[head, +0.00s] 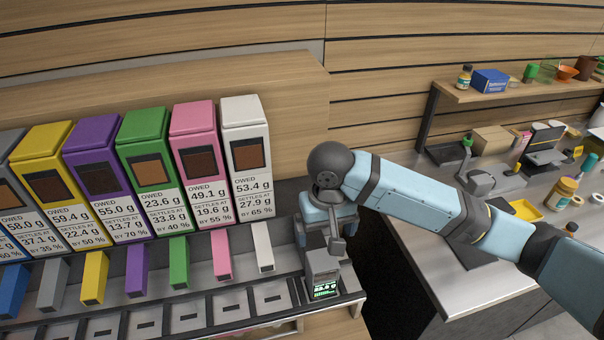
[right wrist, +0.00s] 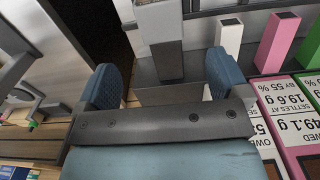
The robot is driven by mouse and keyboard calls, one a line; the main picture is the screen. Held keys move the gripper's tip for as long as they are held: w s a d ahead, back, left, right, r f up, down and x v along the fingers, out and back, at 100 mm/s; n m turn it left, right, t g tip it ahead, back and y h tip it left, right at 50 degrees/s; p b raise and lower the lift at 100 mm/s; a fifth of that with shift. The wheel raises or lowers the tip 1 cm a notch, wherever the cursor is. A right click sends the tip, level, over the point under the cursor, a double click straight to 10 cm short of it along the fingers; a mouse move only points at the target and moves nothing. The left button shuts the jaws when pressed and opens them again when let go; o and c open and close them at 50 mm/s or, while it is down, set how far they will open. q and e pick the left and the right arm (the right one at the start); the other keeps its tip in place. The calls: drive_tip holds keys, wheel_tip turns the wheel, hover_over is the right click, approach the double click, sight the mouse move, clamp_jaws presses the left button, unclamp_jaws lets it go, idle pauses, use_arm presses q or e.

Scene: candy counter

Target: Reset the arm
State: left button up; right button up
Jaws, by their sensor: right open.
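My right arm comes in from the right in the head view. Its blue gripper (head: 330,226) hangs at the right end of the dispenser row, just behind a small grey device (head: 322,272) with a lit green display. In the right wrist view the two blue padded fingers of my right gripper (right wrist: 164,82) stand wide apart. A grey post (right wrist: 163,45) shows beyond and between them; I cannot tell whether it touches a finger. I see nothing held. My left gripper is in neither view.
Several coloured dispensers with weight labels, the white one (head: 246,150) nearest my arm, stand above a row of chutes and trays. A dark gap separates this counter from a grey counter (head: 440,275) at right, holding bottles and a yellow tray (head: 525,210). A wooden shelf (head: 510,93) is behind.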

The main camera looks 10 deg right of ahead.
drive_tip(key=s+a+f+n+t+y, duration=0.2)
drive_tip(key=s+a+f+y, duration=0.15)
drive_tip(key=s+f, duration=0.4)
drive_tip(key=s+d+f+t+h, duration=0.2)
drive_tip(key=s+d+f+h, duration=0.15)
drive_tip(key=s+d, duration=1.2)
drive_tip(key=w+a+f+t+y, duration=0.1)
drive_tip(key=w+a+f+t, duration=0.1)
drive_tip(key=f, duration=0.5)
drive_tip(key=w+a+f+t+y, duration=0.2)
drive_tip(key=w+a+f+t, duration=0.1)
drive_tip(key=f, duration=0.4)
drive_tip(key=shift+w+a+n+t, duration=0.3)
drive_tip(key=shift+a+t, duration=0.45)
drive_tip(key=shift+t, duration=0.25)
idle(0.9)
